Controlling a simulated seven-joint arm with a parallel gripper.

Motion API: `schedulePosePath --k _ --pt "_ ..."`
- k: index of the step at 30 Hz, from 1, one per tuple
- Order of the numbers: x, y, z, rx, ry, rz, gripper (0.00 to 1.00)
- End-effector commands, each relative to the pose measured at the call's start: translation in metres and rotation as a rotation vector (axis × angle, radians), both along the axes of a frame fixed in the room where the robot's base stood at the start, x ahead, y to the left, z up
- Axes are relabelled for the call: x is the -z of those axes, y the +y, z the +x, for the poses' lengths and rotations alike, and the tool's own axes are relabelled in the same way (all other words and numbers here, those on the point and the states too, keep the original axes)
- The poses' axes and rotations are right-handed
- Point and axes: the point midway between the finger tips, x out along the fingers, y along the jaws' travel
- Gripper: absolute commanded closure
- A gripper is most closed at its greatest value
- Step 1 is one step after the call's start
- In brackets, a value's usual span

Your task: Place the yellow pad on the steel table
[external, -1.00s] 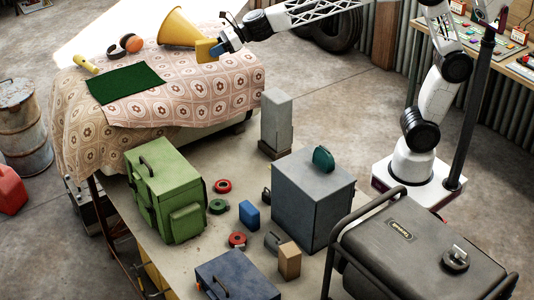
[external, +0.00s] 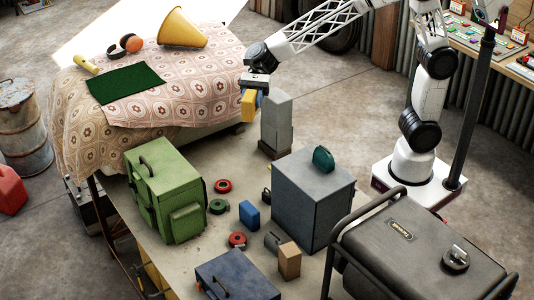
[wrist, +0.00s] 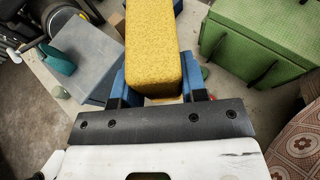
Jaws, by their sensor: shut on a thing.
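The yellow pad (external: 248,104) is a thick yellow block held in the air between the blue fingers of my gripper (external: 254,96). It is off the patterned cloth's right edge and appears above the far part of the grey-beige table (external: 235,165). In the wrist view the pad (wrist: 152,38) extends up the picture from between the blue fingers of my gripper (wrist: 154,85). The fingers are shut on its sides. The table surface also shows beneath it in the wrist view, partly hidden by the pad.
A tall grey block (external: 277,120) stands close beside the pad. A green case (external: 165,190), a grey cabinet (external: 312,200), a blue block (external: 249,215) and tape rolls crowd the table. The cloth-covered surface (external: 190,100) holds a yellow cone (external: 182,28). Bare tabletop shows between the green case and grey cabinet.

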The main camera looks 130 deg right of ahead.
Motion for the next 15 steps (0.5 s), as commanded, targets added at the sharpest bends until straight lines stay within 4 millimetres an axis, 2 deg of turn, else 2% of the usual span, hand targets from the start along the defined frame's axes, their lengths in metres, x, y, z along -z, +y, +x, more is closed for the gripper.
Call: schedulePosePath --k 1,6,12,15 --pt "0.002 0.018 -0.001 -0.076 0.001 -0.001 0.82" --pt "0.004 0.074 -0.009 -0.326 0.001 0.0 0.82" --pt "0.001 0.128 -0.022 -0.57 0.0 0.0 0.82" --pt "-0.002 0.149 -0.029 -0.665 0.0 0.0 0.82"
